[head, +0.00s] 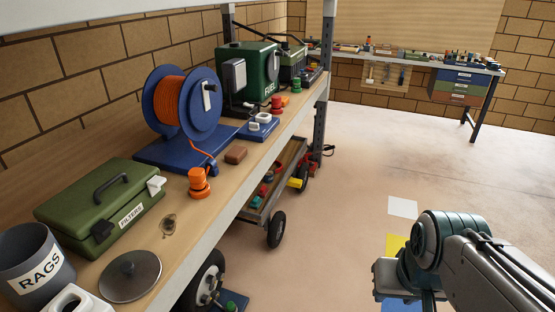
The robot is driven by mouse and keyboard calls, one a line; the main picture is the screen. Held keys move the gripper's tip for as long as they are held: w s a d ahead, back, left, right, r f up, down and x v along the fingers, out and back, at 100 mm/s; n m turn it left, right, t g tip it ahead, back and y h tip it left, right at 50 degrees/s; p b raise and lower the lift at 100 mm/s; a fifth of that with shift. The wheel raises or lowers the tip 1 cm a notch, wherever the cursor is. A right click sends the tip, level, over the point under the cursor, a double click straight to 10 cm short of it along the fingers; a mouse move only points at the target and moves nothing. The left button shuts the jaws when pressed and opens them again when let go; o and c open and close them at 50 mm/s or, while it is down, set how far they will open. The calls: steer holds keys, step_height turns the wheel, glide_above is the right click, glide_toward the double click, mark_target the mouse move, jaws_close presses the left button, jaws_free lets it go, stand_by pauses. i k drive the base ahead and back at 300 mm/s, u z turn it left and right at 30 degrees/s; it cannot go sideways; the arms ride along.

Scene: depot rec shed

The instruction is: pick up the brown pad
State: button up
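The brown pad (235,155) is a small reddish-brown block lying flat on the wooden shelf top. It lies between the blue base of the orange cord reel and the shelf's front edge, with nothing on top of it. My arm shows at the bottom right, over the floor and well apart from the shelf. My gripper's fingers do not show.
An orange plug (199,183) stands in front of the pad, and the cord reel (182,103) stands behind it. A blue plate with a white knob (258,127) lies to the right. A cart (271,188) sits beneath the shelf. The floor (340,185) to the right is mostly clear.

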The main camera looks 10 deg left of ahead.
mark_target(237, 154)
steer(key=z, duration=0.1)
steer(key=i, duration=1.8)
steer(key=u, duration=1.5)
steer(key=i, duration=0.55)
steer(key=u, duration=0.6)
